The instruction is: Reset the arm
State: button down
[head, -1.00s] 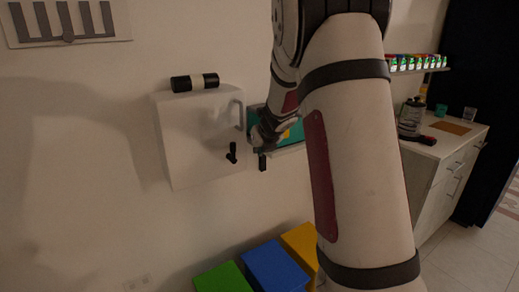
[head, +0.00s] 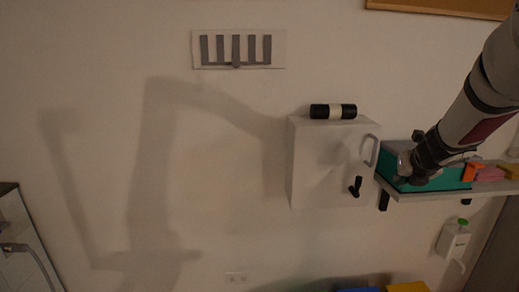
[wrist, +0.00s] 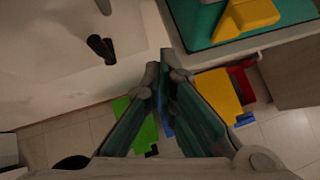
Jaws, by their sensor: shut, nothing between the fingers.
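My arm enters the head view from the upper right. The fingertips look clear of both, though the exact gap is hard to judge.
The white cabinet (head: 320,165) has a handle (head: 371,150), a black knob (head: 355,187) and a black cylinder (head: 333,111) on top. Coloured bins, including a yellow one (head: 408,287), stand below.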

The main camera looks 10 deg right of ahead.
jog(key=s+a+r+m+h+p, duration=0.1)
jog(key=s+a+r+m+h, duration=0.15)
jog(key=s+r+m, duration=0.45)
jog(key=s+a+r+m+h, duration=0.1)
jog(key=s+a+r+m, duration=0.2)
jog(key=r+m, duration=0.35)
jog(key=s+a+f+m+g+y+p, duration=0.1)
jog(key=s+a+f+m+g+y, duration=0.1)
jog(key=s+a+m, duration=0.7)
jog(key=s+a+f+m+g+y+p, duration=0.1)
jog(key=s+a+f+m+y, duration=0.3)
jog(key=s+a+m, duration=0.5)
jog(key=s+a+f+g, duration=0.1)
jog(key=s+a+f, duration=0.1)
jog(key=s, duration=0.5)
jog(key=shift+s+a+g, duration=0.25)
jog(key=shift+a+g, duration=0.15)
jog(key=shift+a, duration=0.05)
jog(key=c, duration=2.3)
grip_release()
jog(key=shift+y, duration=0.25)
